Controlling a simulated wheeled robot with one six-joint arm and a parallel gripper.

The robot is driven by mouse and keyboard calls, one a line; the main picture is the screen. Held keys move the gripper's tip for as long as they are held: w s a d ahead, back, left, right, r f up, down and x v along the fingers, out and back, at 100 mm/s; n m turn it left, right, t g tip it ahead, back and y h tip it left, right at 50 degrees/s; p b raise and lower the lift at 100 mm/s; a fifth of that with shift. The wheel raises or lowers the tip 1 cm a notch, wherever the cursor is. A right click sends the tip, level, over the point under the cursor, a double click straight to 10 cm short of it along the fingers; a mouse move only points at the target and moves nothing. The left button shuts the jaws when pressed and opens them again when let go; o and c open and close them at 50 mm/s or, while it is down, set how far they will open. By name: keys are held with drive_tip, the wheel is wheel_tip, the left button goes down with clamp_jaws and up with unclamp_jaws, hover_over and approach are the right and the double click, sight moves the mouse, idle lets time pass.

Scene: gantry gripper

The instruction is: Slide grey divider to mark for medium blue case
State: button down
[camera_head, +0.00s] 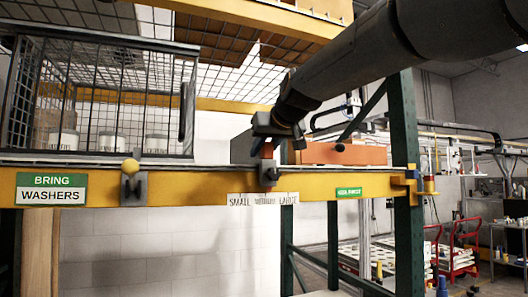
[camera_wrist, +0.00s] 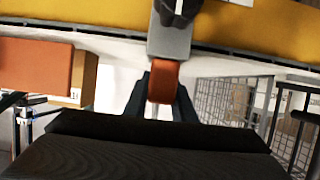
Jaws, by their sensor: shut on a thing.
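The grey divider (camera_head: 269,178) sits on the front of the yellow beam, with a red-orange handle (camera_head: 267,151) rising from it. In the wrist view the divider (camera_wrist: 170,38) crosses to the beam, and its handle (camera_wrist: 163,82) lies between the dark fingers. My gripper (camera_head: 276,132) is shut on that handle; its fingers also show in the wrist view (camera_wrist: 164,98). A white strip (camera_head: 263,199) reading SMALL, MEDIUM, LARGE is on the beam. I see no blue case.
An orange case (camera_head: 345,153) lies on the shelf right of the divider. A black wire cage (camera_head: 110,95) with white containers stands left. A green upright (camera_head: 408,220) bounds the right.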

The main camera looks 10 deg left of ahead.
sight(267, 142)
drive_tip(key=c, duration=1.5)
unclamp_jaws()
drive_tip(key=shift+b+v, duration=1.45)
drive_tip(key=shift+v, duration=2.5)
